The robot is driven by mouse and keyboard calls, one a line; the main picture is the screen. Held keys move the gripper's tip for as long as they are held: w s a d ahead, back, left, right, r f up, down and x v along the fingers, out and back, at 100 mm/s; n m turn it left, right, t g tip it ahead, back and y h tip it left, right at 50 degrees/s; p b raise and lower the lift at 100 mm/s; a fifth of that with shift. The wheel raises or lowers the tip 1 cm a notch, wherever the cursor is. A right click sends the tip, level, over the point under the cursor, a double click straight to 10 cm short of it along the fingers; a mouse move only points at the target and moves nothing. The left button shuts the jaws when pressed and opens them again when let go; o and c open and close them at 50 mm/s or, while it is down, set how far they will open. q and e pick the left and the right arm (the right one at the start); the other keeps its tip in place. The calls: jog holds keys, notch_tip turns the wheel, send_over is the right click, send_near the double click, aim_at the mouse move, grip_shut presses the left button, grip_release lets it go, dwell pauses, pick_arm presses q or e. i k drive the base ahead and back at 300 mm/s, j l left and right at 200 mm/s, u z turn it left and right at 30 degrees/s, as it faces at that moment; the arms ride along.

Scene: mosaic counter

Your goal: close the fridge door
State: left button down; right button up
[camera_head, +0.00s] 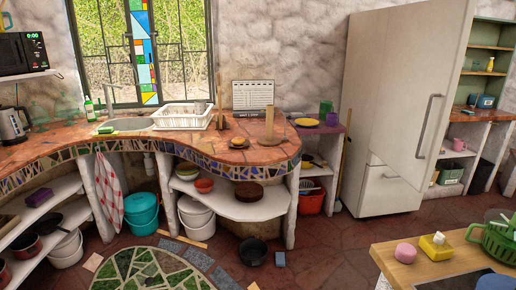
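The tall pale fridge (372,85) stands on the floor at the right of the view, against the back wall. Its upper door (408,95) has a long vertical handle (429,125) near the right edge. The inside of the fridge is not visible. Neither of my grippers is in view.
Open shelves (487,60) are right of the fridge. Tiled floor (330,235) is clear left of the table.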

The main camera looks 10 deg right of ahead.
aim_at(427, 43)
jog(key=i+l, duration=0.1)
jog(key=i, duration=1.6)
jog(key=i+j+z, duration=0.1)
jog(key=i+z, duration=0.2)
jog(key=i, duration=0.25)
jog(key=i+j+z, duration=0.35)
jog(key=i, duration=0.15)
jog(key=l+z, duration=0.1)
jog(key=z, duration=1.4)
